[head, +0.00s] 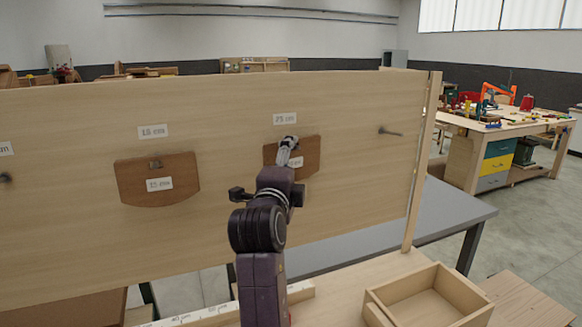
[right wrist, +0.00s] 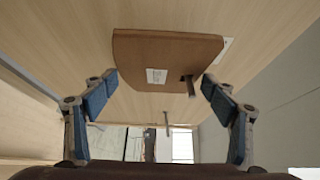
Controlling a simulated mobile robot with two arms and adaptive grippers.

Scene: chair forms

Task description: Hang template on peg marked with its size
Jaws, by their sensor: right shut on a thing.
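A brown template (head: 309,150) is against the upright board (head: 350,100) under a label reading 25 cm (head: 284,118). Its own label is mostly hidden by my arm in the head view. In the right wrist view, a metal peg (right wrist: 190,86) sticks out through the template near its label. A second brown template (head: 140,188), labelled about 15 cm, hangs on a peg below a similar board label (head: 153,131). My left gripper is out of view.
A bare peg (head: 390,132) sticks out at the board's right, and another peg (head: 5,178) at the left edge. A wooden box (head: 395,292) stands at the front right. A grey table (head: 440,205) is behind the board, with a cluttered workbench (head: 515,125) farther back.

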